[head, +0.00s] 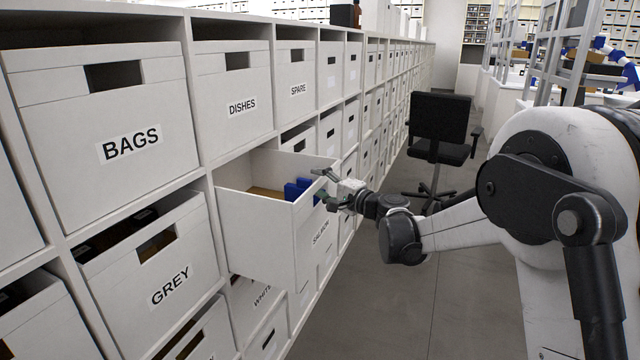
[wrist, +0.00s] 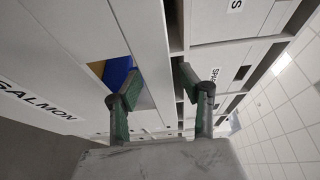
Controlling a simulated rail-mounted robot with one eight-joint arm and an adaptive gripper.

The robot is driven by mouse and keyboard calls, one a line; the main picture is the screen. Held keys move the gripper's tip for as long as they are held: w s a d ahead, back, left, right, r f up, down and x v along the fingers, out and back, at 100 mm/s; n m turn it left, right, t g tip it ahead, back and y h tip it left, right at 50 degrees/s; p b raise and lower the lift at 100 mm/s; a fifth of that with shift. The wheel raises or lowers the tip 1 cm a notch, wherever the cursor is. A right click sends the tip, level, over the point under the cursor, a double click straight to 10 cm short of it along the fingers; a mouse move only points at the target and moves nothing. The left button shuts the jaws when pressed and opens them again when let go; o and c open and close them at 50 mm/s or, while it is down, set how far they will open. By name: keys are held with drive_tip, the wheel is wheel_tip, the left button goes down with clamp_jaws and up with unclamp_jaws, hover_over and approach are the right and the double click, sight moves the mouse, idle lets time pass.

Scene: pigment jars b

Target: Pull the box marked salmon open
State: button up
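The box marked SALMON (head: 262,234) stands pulled well out of its shelf opening, and its inside shows from above. Something blue (head: 297,190) lies in it near the front wall. My gripper (head: 322,187) is at the upper part of the box's front. In the wrist view the SALMON label (wrist: 36,100) is on the left and blue and yellow (wrist: 112,72) show through the handle slot. My gripper's fingers (wrist: 158,80) are spread apart, one by the slot, the other past the top edge. Whether either touches the wall cannot be told.
A black office chair (head: 438,130) stands in the aisle beyond. The aisle floor (head: 370,290) is clear beside the shelf.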

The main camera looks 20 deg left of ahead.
drive_tip(key=v, duration=1.2)
idle(0.3)
drive_tip(key=s+d+r+n+g+h, duration=0.1)
drive_tip(key=s+d+n+h, duration=0.15)
drive_tip(key=s+d, duration=0.4)
drive_tip(key=s+d+r+n+h, duration=0.1)
drive_tip(key=s+d+r+h, duration=0.1)
drive_tip(key=s+d+h, duration=0.45)
drive_tip(key=s+d+f+n+h, duration=0.1)
drive_tip(key=s+d+f+h, duration=0.2)
drive_tip(key=s+d, duration=0.7)
drive_tip(key=s+d+f+n+h, duration=0.1)
drive_tip(key=s+d+f+h, duration=0.2)
drive_tip(key=s+d, duration=0.7)
drive_tip(key=s+f, duration=0.1)
drive_tip(key=s, duration=0.3)
drive_tip(key=shift+d+g+h, duration=0.2)
drive_tip(key=shift+g+h, duration=0.1)
drive_tip(key=shift+h, duration=0.1)
